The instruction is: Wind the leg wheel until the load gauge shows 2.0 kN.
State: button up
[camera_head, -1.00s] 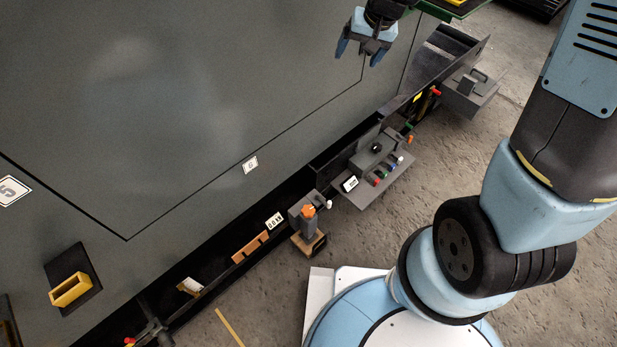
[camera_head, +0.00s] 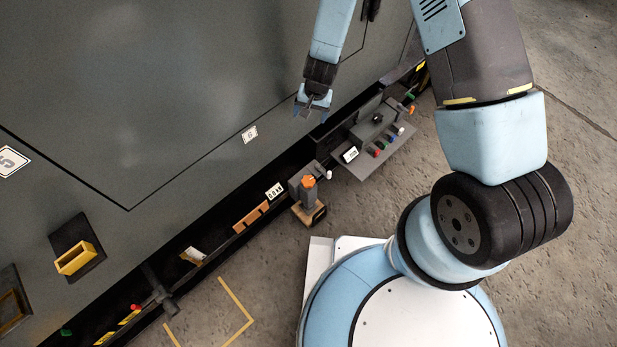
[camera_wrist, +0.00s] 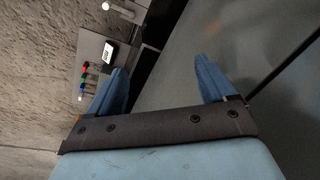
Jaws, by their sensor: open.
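The orange leg wheel (camera_head: 308,182) sits on top of a grey jack leg (camera_head: 309,199) standing on a wooden block at the enclosure's lower edge. A small white plate with dark figures (camera_head: 274,191) is beside it; its reading is too small to make out, and I cannot tell if it is the load gauge. My gripper (camera_head: 311,112) is open and empty, above and apart from the wheel in the head view. In the wrist view my gripper (camera_wrist: 160,66) shows two blue fingers spread with nothing between them. The wheel is not visible there.
A grey shelf (camera_head: 385,160) with a small display (camera_head: 350,154) and several coloured knobs is right of the leg; the shelf also shows in the wrist view (camera_wrist: 92,47). A yellow bracket (camera_head: 75,258) is on the panel at left. Yellow tape (camera_head: 236,300) marks open floor.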

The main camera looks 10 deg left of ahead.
jog(key=h, duration=0.2)
send_over(309, 180)
notch_tip(309, 180, down, 15)
jog(key=shift+g, duration=0.4)
notch_tip(309, 180, down, 14)
jog(key=shift+w+a+r, duration=0.1)
jog(key=shift+r, duration=0.05)
jog(key=c, duration=1.1)
jog(key=shift+o, duration=0.2)
jog(key=shift+m, duration=0.3)
jog(key=m, duration=0.3)
jog(key=shift+m, duration=2.3)
